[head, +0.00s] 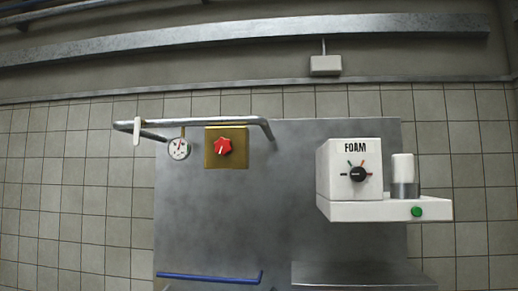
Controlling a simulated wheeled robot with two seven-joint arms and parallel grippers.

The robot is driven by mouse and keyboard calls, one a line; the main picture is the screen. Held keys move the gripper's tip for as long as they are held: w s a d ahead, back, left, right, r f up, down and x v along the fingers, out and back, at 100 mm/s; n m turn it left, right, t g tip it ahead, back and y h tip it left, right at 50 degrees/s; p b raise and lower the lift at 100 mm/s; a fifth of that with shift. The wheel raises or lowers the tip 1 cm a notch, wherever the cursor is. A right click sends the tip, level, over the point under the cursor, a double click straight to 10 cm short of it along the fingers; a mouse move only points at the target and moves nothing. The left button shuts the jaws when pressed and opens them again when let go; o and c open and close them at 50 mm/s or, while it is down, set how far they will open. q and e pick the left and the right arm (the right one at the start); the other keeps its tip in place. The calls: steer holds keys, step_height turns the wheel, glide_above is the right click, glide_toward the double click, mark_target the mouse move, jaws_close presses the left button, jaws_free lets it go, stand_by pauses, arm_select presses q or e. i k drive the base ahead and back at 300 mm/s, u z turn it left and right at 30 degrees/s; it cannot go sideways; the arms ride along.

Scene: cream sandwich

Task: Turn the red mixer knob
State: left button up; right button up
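The red mixer knob (223,147) sits on a square brass plate (240,134) on the steel wall panel, left of centre in the head view. A small white mark shows on the knob, toward its lower part. Neither my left gripper nor my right gripper is in view, and nothing touches the knob.
A round dial gauge (179,149) hangs just left of the plate, under a bent metal pipe (200,121). A white FOAM box (335,185) with a black knob (358,174) and a green button (417,211) juts out at right. A blue bar (210,278) is low down.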

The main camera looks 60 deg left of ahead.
mark_target(222, 147)
steer(key=u, duration=0.4)
steer(key=i, duration=0.8)
steer(key=u, duration=0.8)
